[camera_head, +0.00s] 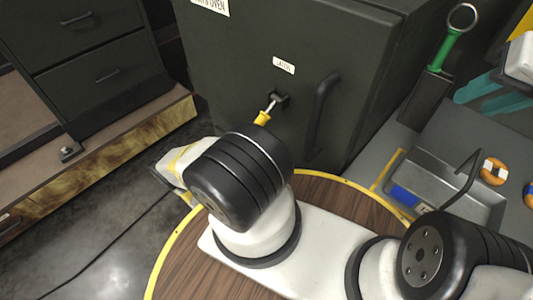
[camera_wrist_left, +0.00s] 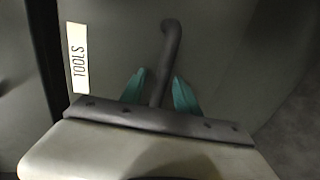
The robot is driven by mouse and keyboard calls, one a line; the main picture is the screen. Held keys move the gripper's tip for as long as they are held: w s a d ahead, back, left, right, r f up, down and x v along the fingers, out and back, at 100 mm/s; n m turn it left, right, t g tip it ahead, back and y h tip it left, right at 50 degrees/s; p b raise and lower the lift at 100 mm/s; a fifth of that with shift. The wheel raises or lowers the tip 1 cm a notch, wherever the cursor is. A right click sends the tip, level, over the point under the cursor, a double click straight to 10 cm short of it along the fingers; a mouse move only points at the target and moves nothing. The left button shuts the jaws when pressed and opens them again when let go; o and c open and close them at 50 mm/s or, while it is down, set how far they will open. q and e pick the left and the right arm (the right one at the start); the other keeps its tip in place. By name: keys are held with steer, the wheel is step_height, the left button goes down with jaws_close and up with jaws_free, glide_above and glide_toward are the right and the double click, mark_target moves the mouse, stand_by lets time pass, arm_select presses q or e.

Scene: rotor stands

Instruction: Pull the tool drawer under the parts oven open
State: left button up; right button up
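The tool drawer (camera_wrist_left: 225,50) shows in the left wrist view as a dark front with a white TOOLS label (camera_wrist_left: 78,58) and a grey bar handle (camera_wrist_left: 168,50). My left gripper (camera_wrist_left: 159,76) has its teal fingers on either side of the handle, with small gaps visible; it looks open around the bar. In the head view the left gripper and the drawer are hidden behind my arm. The dark parts oven (camera_head: 235,60) stands upright at the top. My right gripper (camera_head: 468,107) is at the upper right, teal fingers apart and empty.
The oven has a yellow-tipped latch (camera_head: 266,112) and a door handle (camera_head: 322,105). A round wooden table (camera_head: 180,262) lies below my arm. A grey tray (camera_head: 440,185), orange rings (camera_head: 494,171) and a green-handled tool (camera_head: 447,48) are right. Dark cabinets (camera_head: 85,45) stand left.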

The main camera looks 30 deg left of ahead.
arm_select(q)
jaws_close()
stand_by(1.4)
